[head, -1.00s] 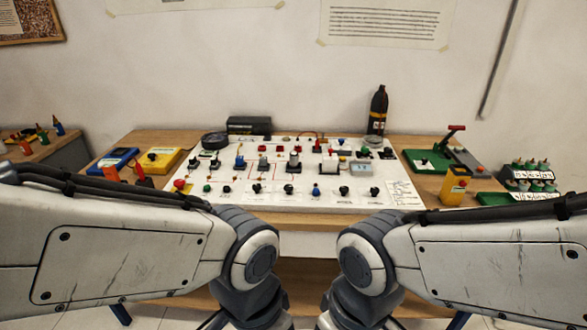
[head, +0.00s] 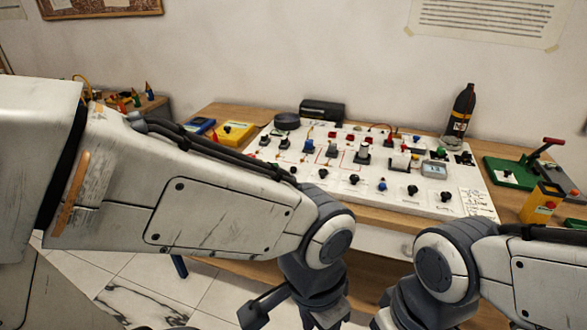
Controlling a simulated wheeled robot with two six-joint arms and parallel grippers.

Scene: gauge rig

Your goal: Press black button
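The white panel board (head: 300,185) lies on the wooden table and carries several small controls. Along its front row stand black knob-like controls: one at the left (head: 323,174), one beside it (head: 353,180), one right of the blue one (head: 412,190) and one near the right end (head: 445,197). I cannot tell which is the black button. My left arm crosses the left of the view in front of the board. Its gripper (head: 262,306) shows only partly at the bottom, below the table edge, apart from the board. My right gripper is below the picture.
A yellow box (head: 541,203) and a green device (head: 508,172) are at the right. My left arm hides the board's front left corner.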

